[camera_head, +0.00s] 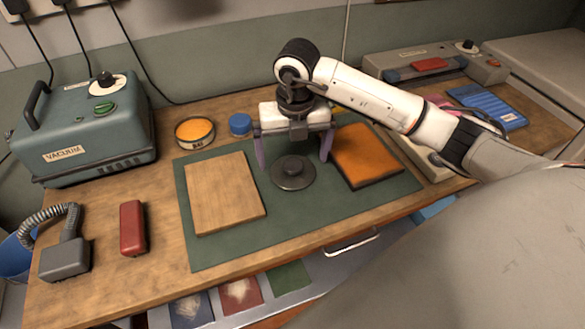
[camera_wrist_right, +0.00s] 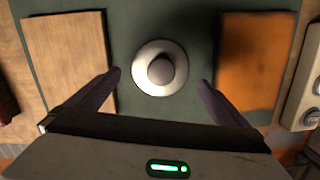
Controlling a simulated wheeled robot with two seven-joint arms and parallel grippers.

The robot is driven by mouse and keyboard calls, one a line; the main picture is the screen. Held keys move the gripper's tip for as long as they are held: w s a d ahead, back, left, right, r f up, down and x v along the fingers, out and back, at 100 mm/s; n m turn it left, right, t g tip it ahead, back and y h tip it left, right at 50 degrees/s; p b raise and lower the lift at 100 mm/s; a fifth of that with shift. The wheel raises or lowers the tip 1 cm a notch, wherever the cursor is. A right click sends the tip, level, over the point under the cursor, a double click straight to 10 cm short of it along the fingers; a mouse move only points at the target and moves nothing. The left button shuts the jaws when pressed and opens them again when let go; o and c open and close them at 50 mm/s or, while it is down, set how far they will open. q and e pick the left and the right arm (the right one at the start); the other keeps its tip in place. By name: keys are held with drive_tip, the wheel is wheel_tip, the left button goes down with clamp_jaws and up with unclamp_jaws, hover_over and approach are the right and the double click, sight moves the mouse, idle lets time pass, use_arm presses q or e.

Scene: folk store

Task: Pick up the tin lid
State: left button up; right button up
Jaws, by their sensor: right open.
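The tin lid (camera_head: 293,174) is a round, dark grey disc with a raised knob. It lies flat on the green mat (camera_head: 272,226), between a wooden board and an orange block. In the right wrist view the lid (camera_wrist_right: 160,68) looks pale grey with a darker knob, centred between the fingers. My right gripper (camera_head: 294,163) is open and empty, pointing down above the lid, with one finger to each side of it. It also shows in the right wrist view (camera_wrist_right: 160,80). My left gripper is not in view.
The wooden board (camera_head: 224,192) lies left of the lid and the orange block (camera_head: 366,156) lies right. An open orange tin (camera_head: 195,132) and a blue cap (camera_head: 240,124) stand behind. A vacuum machine (camera_head: 85,130) and a red block (camera_head: 132,228) are at the left.

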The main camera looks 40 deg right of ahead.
sight(293, 165)
drive_tip(key=f, duration=0.4)
drive_tip(key=shift+w+d, duration=0.2)
drive_tip(key=shift+w, duration=0.1)
drive_tip(key=c, duration=0.9)
drive_tip(key=shift+c, duration=0.2)
